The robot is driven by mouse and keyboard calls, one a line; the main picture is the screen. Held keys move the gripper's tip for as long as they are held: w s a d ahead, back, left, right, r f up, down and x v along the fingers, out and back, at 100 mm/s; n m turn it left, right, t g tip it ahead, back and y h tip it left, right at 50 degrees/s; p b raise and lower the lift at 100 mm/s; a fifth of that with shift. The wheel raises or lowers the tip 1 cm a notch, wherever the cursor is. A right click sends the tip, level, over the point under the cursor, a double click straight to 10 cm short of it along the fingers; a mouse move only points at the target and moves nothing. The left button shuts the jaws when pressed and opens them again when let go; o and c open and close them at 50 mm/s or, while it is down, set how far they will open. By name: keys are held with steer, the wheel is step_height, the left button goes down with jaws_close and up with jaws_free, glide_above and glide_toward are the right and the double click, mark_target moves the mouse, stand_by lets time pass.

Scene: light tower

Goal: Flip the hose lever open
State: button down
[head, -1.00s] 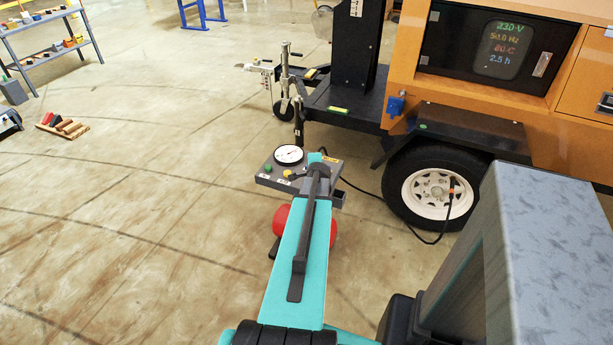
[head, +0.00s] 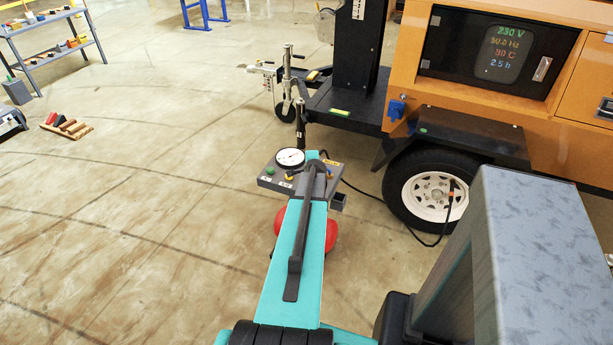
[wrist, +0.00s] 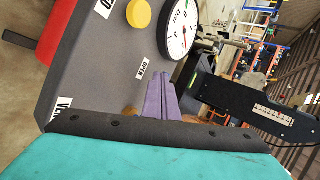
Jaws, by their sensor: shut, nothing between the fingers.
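A grey control panel (head: 268,182) with a round white gauge (head: 290,158) sits above a red rounded body (head: 331,235), partly behind my arm. In the wrist view the panel (wrist: 95,75) carries a yellow knob (wrist: 139,14), the gauge (wrist: 178,29) and labels reading "OPEN" (wrist: 143,69) and "VENT". My gripper (wrist: 162,84) shows there as a narrow purple-grey shape, shut and empty, over the panel's edge near "OPEN". Brownish-orange bits (wrist: 189,119) show beside it; I cannot tell whether they belong to the hose lever. No lever shows clearly, and I cannot tell any contact.
An orange generator trailer (head: 405,70) with a wheel (head: 430,190) stands to the right of the panel. A black cable (head: 365,190) runs between them. The floor left of the panel is clear.

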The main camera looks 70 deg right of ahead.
steer(key=shift+d, duration=0.1)
stand_by(0.4)
steer(key=shift+w+a+r+p, duration=0.1)
steer(key=shift+a+r+p, duration=0.15)
steer(key=shift+a, duration=0.8)
steer(key=shift+w+a+r+p, duration=0.1)
steer(key=shift+a+r+p, duration=0.1)
steer(key=shift+a, duration=0.8)
steer(key=shift+a+r, duration=0.95)
steer(key=shift+a, duration=0.3)
steer(key=a+r+b, duration=0.1)
steer(key=a+r, duration=0.3)
steer(key=a, duration=0.1)
steer(key=shift+w, duration=0.3)
steer(key=shift+a+r, duration=0.1)
